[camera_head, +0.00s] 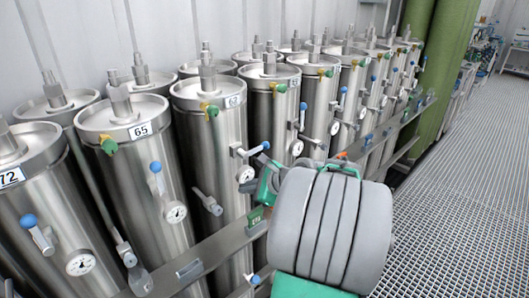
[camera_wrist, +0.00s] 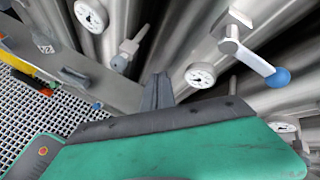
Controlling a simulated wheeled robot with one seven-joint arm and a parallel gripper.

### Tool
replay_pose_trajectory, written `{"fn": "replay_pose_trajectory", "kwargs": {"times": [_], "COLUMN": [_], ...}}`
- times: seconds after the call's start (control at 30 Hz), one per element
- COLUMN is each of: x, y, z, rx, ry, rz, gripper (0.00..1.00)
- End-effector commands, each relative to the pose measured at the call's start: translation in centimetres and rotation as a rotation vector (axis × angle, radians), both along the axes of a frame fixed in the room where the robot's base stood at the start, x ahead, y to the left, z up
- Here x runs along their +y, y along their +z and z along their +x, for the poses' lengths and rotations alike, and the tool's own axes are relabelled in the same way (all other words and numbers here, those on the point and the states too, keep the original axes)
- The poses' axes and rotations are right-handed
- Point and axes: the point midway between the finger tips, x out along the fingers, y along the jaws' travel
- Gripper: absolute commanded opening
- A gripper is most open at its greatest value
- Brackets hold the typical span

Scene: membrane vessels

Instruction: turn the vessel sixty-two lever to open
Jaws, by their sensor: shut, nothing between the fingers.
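Vessel sixty-two (camera_head: 222,140) is a steel cylinder marked 62 in the head view. Its lever (camera_head: 250,151) sticks out sideways to the right, ending in a blue ball. The same lever seems to show at upper right in the wrist view (camera_wrist: 250,57), slanting down to its blue ball. A round gauge (camera_head: 245,174) sits just below the lever. My gripper (camera_head: 252,186) is close to the gauge, below the lever, partly hidden by my arm. In the wrist view the dark fingers (camera_wrist: 157,90) are together and empty, apart from the lever.
More vessels with blue-knobbed levers run to the right. A steel rail (camera_head: 190,262) crosses in front of the vessels low down. Open grating floor (camera_head: 460,215) lies to the right.

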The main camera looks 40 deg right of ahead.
Motion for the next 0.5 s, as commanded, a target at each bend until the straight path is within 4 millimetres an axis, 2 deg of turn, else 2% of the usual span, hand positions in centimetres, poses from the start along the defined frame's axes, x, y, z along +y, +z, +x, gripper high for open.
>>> {"fn": "replay_pose_trajectory", "kwargs": {"times": [0.03, 0.1, 0.2, 0.33, 0.5], "x": [-3.9, -7.5, -10.4, -11.3, -11.0], "y": [0.9, 2.2, 3.5, 3.8, 3.0], "z": [-1.3, -2.9, -4.6, -4.8, -2.2], "rx": [-0.047, -0.119, -0.190, -0.216, -0.212], "ry": [-0.143, -0.289, -0.402, -0.436, -0.432], "rz": [0.150, 0.343, 0.517, 0.587, 0.586], "gripper": [0.00, 0.00, 0.00, 0.00, 0.00]}}
